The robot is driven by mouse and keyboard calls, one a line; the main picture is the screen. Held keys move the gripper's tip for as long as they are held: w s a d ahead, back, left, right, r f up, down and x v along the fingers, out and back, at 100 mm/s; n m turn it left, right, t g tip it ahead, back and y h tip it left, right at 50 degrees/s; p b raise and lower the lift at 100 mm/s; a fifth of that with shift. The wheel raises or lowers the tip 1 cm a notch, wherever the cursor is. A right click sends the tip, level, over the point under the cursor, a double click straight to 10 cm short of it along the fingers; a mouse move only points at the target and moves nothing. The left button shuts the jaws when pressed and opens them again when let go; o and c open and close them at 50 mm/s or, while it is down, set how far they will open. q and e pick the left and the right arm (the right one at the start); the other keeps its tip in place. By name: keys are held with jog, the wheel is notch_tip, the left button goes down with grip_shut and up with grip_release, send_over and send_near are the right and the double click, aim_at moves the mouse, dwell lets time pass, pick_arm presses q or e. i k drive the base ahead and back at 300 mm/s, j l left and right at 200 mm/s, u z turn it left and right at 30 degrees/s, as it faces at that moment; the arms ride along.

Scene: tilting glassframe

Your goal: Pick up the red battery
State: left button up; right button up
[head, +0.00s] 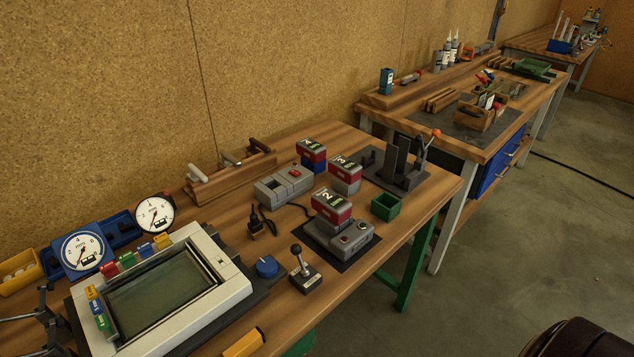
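One block (332,206), marked 2, sits on a grey base unit (340,240). Another red-banded block (345,174), marked 3, stands behind it. A third block (312,153) has a red band above a blue lower part and stands farthest back. I cannot tell which one is meant by the red battery. My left gripper (42,314) shows at the left edge beside the framed screen, far from the blocks; its dark fingers look spread and empty. My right gripper is not in view.
The tilted glass frame (222,284) fills the near left of the bench. A joystick (304,271), blue knob (266,266), green bin (385,206) and black lever stand (398,168) surround the blocks. Another workbench (474,148) stands behind.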

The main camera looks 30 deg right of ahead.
aim_at(332, 205)
jog(key=z, duration=1.05)
